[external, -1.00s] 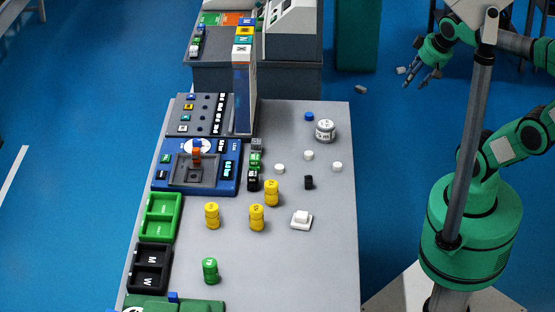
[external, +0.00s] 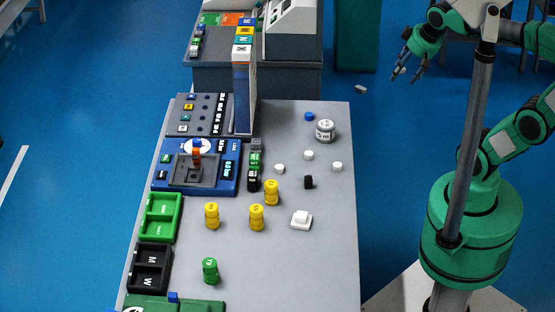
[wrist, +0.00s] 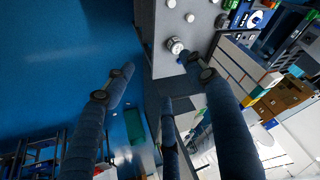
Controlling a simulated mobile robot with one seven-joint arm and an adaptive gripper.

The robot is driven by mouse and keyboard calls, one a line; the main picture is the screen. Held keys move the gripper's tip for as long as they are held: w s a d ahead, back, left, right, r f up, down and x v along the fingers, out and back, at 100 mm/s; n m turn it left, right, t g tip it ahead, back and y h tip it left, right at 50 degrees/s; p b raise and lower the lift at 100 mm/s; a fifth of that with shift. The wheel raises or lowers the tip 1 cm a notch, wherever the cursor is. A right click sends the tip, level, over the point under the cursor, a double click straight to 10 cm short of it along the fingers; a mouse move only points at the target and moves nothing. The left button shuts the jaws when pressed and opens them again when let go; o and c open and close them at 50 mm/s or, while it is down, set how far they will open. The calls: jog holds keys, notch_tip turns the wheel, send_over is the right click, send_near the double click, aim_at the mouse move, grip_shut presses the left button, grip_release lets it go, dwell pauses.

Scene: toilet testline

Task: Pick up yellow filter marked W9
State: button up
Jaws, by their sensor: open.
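Three yellow filters stand upright on the grey table: one at the left (external: 212,216), one in the middle (external: 256,218) and one farther back (external: 271,193). Their markings are too small to read, so I cannot tell which is W9. My gripper (external: 405,66) is open and empty at the upper right in the external view, off the table's right side and well away from the filters. Its spread fingers (wrist: 160,85) show in the wrist view, with floor and the table's edge beyond them. I cannot make out any yellow filter in the wrist view.
A green filter (external: 210,270) stands near the front. A white square piece (external: 301,220), a black cylinder (external: 308,182) and a grey-white jar (external: 325,130) are on the table. A blue tester (external: 228,185) and trays (external: 176,218) line the left. The table's right front is clear.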

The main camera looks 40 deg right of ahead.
jog(key=w+a+r+g+p, duration=0.2)
jog(key=w+a+r+p, duration=0.1)
jog(key=w+a, duration=0.95)
jog(key=w+a+f+m+g+p, duration=0.1)
jog(key=w+a+f+p, duration=0.15)
jog(key=w+a, duration=0.95)
jog(key=m+g+p, duration=0.2)
jog(key=p, duration=0.2)
send_over(211, 207)
notch_tip(211, 207, down, 22)
jog(key=shift+w+f, duration=0.1)
jog(key=shift+f, duration=0.05)
jog(key=shift+f, duration=0.15)
jog(key=shift+f+b, duration=0.65)
jog(key=shift+f, duration=3.5)
